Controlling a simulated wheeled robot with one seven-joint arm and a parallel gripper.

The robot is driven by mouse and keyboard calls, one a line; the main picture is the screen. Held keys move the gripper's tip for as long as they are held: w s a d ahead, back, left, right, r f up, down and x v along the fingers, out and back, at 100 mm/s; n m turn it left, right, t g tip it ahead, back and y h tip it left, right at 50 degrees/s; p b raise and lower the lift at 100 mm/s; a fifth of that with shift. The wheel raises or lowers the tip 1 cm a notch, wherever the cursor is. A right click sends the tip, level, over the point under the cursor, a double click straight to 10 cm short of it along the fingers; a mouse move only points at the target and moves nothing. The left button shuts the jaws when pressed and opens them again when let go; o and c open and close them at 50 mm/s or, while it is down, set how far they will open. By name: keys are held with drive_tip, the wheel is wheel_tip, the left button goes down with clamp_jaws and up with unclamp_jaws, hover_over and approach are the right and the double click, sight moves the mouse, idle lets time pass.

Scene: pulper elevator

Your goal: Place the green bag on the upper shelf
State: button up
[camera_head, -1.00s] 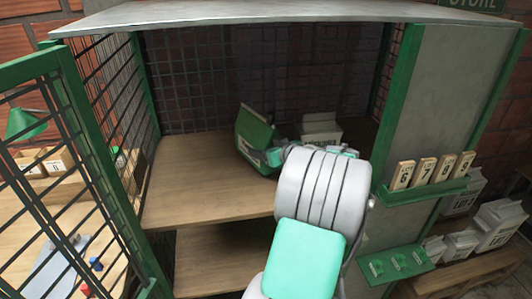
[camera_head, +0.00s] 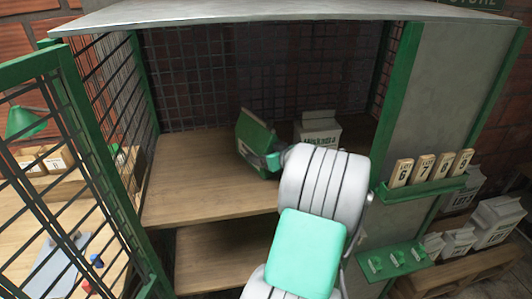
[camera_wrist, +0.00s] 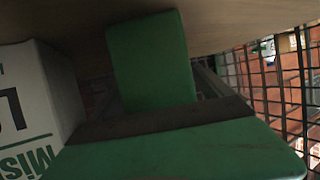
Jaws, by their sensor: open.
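The green bag (camera_head: 254,132) is on the upper shelf (camera_head: 195,180) of the cage-like cabinet, leaning to the left. My gripper (camera_head: 270,161) is open at the bag's lower right side; the wrist hides part of the contact, so I cannot tell whether they touch. In the wrist view, green surfaces fill the middle and bottom, with a dark bar across them; I cannot tell bag from gripper there.
A white bag (camera_head: 318,128) stands on the upper shelf to the right; it also shows at the left of the wrist view (camera_wrist: 35,110). Mesh walls close the back and sides. A lower shelf (camera_head: 222,255) lies below. Free shelf surface lies to the left.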

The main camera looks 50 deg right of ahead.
drive_tip(key=b+v, duration=0.1)
drive_tip(key=v, duration=1.1)
drive_tip(key=shift+r+b, duration=0.25)
drive_tip(key=shift+b, duration=0.15)
